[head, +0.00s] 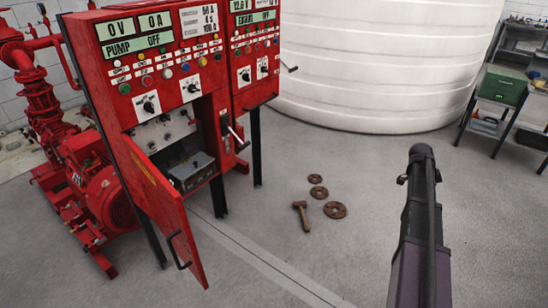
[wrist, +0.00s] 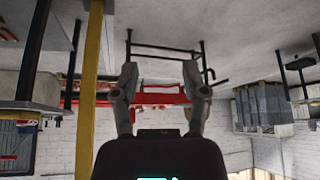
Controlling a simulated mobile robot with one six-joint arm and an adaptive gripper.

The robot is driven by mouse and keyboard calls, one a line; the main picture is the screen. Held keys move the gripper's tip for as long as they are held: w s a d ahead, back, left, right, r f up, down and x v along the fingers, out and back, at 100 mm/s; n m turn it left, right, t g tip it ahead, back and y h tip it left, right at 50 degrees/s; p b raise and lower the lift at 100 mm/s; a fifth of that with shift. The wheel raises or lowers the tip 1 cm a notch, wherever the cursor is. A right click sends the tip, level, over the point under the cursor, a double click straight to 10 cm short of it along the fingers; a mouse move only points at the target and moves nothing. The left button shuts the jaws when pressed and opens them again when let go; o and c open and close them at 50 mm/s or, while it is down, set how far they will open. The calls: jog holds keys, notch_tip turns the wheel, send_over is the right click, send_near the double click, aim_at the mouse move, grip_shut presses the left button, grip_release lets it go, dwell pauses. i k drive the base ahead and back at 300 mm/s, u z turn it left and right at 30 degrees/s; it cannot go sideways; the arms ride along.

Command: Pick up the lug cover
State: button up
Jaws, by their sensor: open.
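The red pump control panel (head: 150,75) stands at the left in the head view, its lower door (head: 165,215) swung open. Inside the opening sits a grey metal box (head: 192,170) with a small dark fitting on top. I cannot pick out the lug cover for certain; it may be on or near this box, but it is too small to tell. My gripper (wrist: 160,78) shows in the wrist view with its two fingers apart and nothing between them. It is away from the panel, and the wrist picture looks upside down.
A hammer (head: 302,215) and several rusty flanges (head: 335,210) lie on the floor before the panel. A large white tank (head: 385,65) stands behind. A dark workbench with a green toolbox (head: 502,85) is at the right. A red pump (head: 95,185) is at the left.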

aim_at(187, 169)
jog(key=z, duration=0.45)
jog(key=i, duration=1)
jog(key=u, duration=2.45)
